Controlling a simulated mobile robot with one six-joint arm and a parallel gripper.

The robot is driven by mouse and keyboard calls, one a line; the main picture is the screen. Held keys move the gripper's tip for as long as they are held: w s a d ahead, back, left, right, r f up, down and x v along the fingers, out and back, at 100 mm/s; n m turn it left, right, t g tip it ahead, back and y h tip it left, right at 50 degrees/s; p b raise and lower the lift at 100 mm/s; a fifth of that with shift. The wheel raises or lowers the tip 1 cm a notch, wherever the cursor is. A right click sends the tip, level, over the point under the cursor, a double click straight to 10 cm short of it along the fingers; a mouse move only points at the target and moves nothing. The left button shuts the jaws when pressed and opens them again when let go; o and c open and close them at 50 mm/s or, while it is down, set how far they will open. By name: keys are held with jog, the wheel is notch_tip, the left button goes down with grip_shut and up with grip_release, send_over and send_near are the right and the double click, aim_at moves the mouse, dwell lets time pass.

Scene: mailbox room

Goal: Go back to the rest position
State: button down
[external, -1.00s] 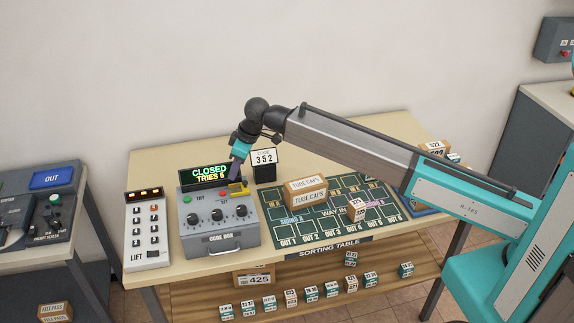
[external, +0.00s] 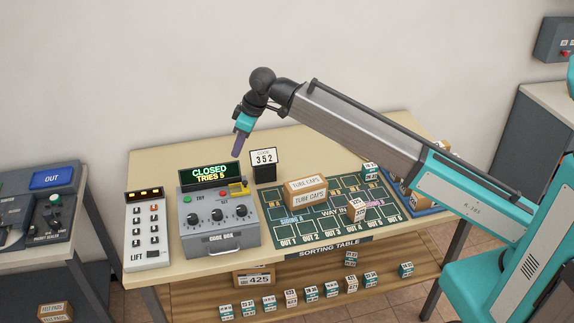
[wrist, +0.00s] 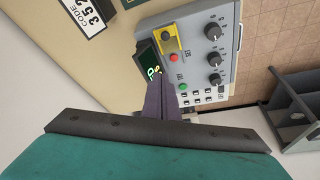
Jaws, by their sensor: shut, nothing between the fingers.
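My gripper (external: 241,148) is shut and empty. It hangs in the air above the code box (external: 218,216), near its display, which reads CLOSED, TRIES 5 (external: 210,174). In the wrist view the purple fingers (wrist: 164,98) are together, pointing toward the code box (wrist: 212,50) with its dials, green and red buttons and yellow-framed button (wrist: 169,37). The arm reaches in from the right over the sorting table.
A card reading 352 (external: 264,158) stands beside the code box. The LIFT panel (external: 147,230) is at left. A TUBE CAPS box (external: 306,189) and small parcels (external: 357,209) sit on the green sorting mat (external: 297,233). Several labelled cubes (external: 291,297) line the lower shelf.

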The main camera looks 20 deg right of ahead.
jog(key=shift+d+r, duration=0.1)
jog(key=shift+r, duration=0.15)
jog(key=shift+s+f, duration=0.1)
dwell(0.3)
